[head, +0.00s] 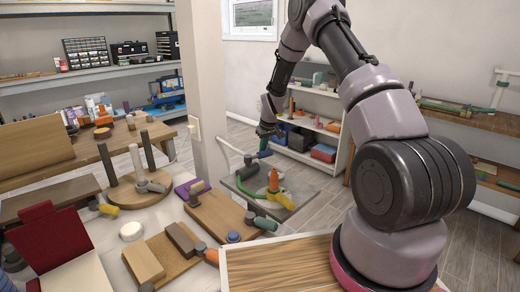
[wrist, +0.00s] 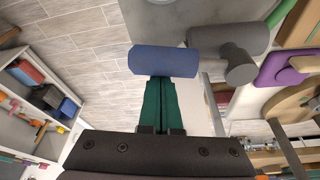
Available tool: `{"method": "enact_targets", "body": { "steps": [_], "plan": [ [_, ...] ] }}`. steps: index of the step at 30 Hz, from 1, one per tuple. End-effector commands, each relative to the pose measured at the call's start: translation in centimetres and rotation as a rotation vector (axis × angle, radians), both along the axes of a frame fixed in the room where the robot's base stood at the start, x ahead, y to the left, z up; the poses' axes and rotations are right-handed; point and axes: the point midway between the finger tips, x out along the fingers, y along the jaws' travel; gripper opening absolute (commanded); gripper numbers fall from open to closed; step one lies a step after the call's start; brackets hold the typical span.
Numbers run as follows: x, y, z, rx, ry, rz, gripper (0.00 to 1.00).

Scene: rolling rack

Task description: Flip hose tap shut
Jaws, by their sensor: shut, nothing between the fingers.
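The hose tap (head: 249,159) is a grey fitting on the grey board (head: 285,212), with a green hose (head: 239,187) running from it. Its blue grip (head: 265,154) sticks out toward my gripper (head: 264,143). In the wrist view the blue grip (wrist: 163,61) lies across the tips of my green fingers (wrist: 160,80), beside the grey tap body (wrist: 230,40). The fingers are shut together and empty. They meet or overlap the grip's edge in the picture; I cannot tell whether they touch it.
An orange cone (head: 274,181) and a yellow piece (head: 281,197) stand on the same board. A white shelf unit (head: 318,112) with bins is behind it. A crowded bench (head: 151,217) with wooden boards is at left. Open floor (head: 315,190) lies right of the board.

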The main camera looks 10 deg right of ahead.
Motion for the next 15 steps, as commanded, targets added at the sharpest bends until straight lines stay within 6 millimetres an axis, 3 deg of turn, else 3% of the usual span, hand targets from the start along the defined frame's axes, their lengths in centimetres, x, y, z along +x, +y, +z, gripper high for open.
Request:
{"method": "enact_targets", "body": {
  "steps": [15],
  "plan": [
    [-4.0, -1.4, 0.0, -0.002, 0.002, -0.471, 0.0]
  ]
}}
